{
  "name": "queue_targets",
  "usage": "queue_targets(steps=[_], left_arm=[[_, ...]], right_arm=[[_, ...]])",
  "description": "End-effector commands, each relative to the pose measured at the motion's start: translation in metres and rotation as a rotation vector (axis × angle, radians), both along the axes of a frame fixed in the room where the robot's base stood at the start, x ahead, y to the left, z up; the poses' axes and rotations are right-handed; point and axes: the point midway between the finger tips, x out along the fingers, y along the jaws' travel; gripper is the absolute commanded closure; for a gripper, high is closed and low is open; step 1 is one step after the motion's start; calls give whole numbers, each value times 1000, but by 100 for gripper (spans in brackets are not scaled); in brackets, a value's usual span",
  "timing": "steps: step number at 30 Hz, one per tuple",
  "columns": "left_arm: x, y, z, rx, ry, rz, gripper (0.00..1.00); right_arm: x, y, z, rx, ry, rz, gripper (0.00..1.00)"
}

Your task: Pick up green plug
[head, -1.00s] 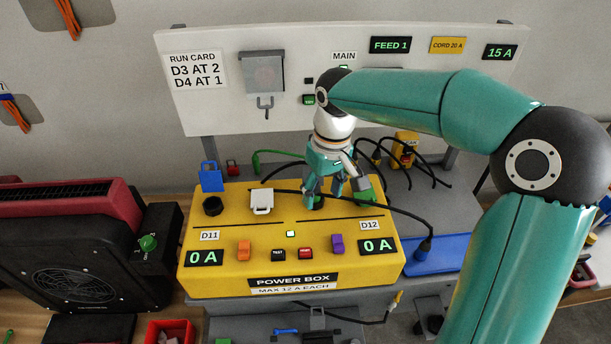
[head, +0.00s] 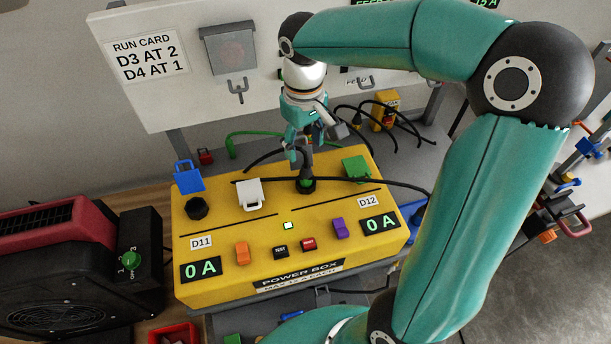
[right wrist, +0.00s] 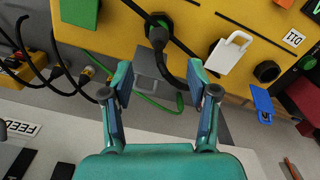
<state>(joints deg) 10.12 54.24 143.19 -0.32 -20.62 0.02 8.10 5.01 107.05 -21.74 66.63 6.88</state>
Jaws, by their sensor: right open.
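The green plug (head: 306,184) has a dark body with a green ring at its base. It sits upright in a socket on the yellow power box (head: 200,225), between the white flap and the green flap. It also shows at the top of the right wrist view (right wrist: 158,34), with its black cord bending down between my fingers. My right gripper (head: 313,142) is open and empty, just above and behind the plug. In the right wrist view its two fingers (right wrist: 160,76) stand apart, either side of the cord. My left gripper is not in view.
A white flap (head: 250,193), blue flap (head: 189,176) and green flap (head: 356,168) stand around the plug. A black cable crosses the box top. Black cords and a yellow connector block (head: 385,110) lie behind right. A white panel (head: 150,95) stands behind.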

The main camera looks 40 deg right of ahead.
Motion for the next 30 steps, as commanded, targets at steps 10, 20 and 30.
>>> queue_targets(steps=[10, 20, 30], left_arm=[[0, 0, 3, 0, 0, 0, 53], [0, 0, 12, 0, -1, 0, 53], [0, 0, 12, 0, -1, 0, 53]], right_arm=[[-1, 0, -30, 1, 1, 0, 41], [-3, -1, -72, 0, 3, 0, 41], [-2, 0, -77, 1, -2, 1, 48]])
